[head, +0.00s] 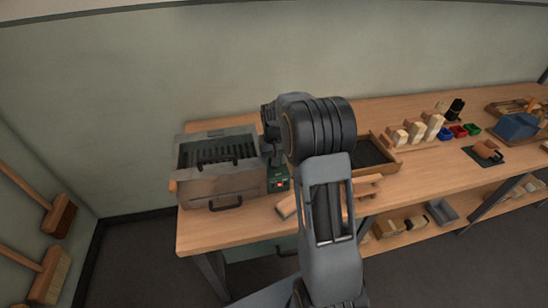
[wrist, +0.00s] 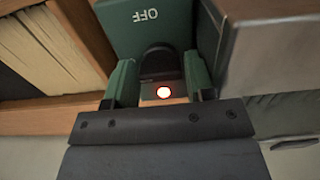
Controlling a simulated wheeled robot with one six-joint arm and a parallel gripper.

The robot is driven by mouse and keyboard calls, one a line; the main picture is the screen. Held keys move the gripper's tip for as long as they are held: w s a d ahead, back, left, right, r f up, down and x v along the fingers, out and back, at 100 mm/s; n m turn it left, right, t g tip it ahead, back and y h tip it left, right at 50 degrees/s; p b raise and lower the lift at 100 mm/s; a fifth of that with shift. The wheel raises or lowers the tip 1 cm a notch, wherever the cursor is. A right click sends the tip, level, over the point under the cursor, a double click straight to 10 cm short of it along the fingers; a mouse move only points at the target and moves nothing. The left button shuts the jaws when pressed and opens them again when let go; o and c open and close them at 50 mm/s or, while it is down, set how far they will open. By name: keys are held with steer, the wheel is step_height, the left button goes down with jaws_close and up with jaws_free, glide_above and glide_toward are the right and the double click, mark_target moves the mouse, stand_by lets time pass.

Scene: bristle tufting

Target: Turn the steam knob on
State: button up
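The steam knob (wrist: 160,62) is a dark, rounded knob on a green panel (wrist: 120,20) in the wrist view. The word OFF reads upside down above it. My arm hides the knob and the fingertips there.
The steam box has an open top, a front handle and stands on the wooden bench (head: 215,230). A wooden tray (head: 385,170) with dark contents lies right of my arm. Wooden blocks (head: 415,133) and small coloured bins (head: 458,130) stand farther right. Brushes (head: 55,215) hang on the left.

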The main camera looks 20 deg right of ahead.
steer(key=shift+o, duration=1.4)
steer(key=shift+d+r, duration=0.1)
steer(key=shift+w+r, duration=0.1)
steer(key=shift+w, duration=0.05)
steer(key=shift+r, duration=0.1)
steer(key=shift+w+r, duration=0.1)
steer(key=shift+r, duration=0.2)
step_height(320, 180, up, 7)
steer(key=p, duration=0.6)
steer(key=shift+s, duration=0.2)
